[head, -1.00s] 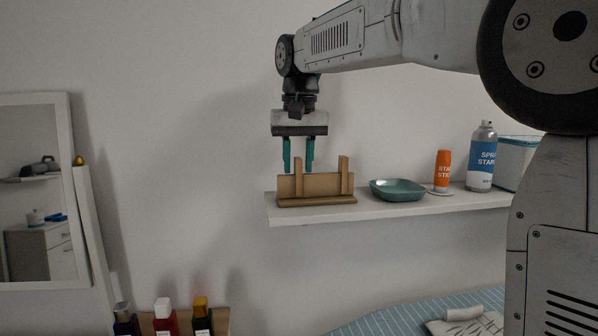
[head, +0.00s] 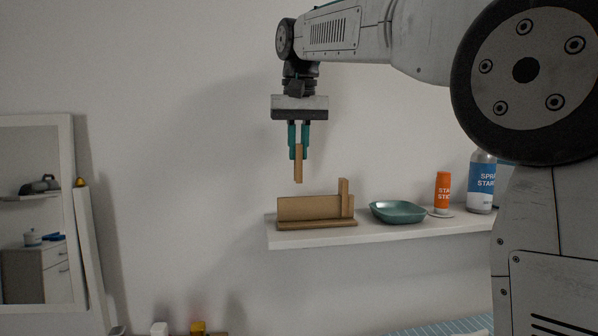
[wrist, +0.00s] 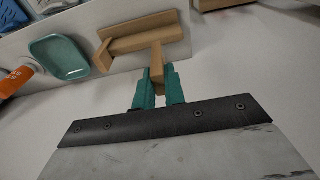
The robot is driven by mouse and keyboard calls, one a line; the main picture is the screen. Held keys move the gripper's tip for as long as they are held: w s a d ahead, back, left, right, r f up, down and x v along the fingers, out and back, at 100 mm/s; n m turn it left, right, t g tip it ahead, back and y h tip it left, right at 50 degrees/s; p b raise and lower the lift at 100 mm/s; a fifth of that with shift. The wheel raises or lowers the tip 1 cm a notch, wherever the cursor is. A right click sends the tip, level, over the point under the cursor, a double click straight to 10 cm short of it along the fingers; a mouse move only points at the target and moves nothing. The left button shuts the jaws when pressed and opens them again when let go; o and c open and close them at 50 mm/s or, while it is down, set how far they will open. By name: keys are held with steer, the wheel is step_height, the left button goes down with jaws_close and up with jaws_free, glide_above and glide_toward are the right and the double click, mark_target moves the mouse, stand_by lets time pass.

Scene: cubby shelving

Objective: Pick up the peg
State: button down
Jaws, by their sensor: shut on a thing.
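My gripper (head: 299,152) is shut on a wooden peg (head: 299,172), which hangs upright below the teal fingers. The peg is in the air above the left part of a wooden holder (head: 310,208) on the white shelf, apart from it. A second wooden upright (head: 344,190) stands at the right end of the holder. In the wrist view the peg (wrist: 157,58) sticks out from between the fingers (wrist: 158,88), and the holder (wrist: 140,36) lies beyond it.
The white shelf (head: 290,240) also bears a teal dish (head: 398,212), an orange can (head: 442,190) and a spray can (head: 481,184) to the right. A mirror (head: 36,215) leans at the left. Bottles (head: 198,327) stand low down. The wall around my gripper is clear.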

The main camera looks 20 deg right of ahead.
step_height(320, 180, up, 10)
steer(key=shift+f, duration=0.1)
steer(key=shift+r, duration=0.3)
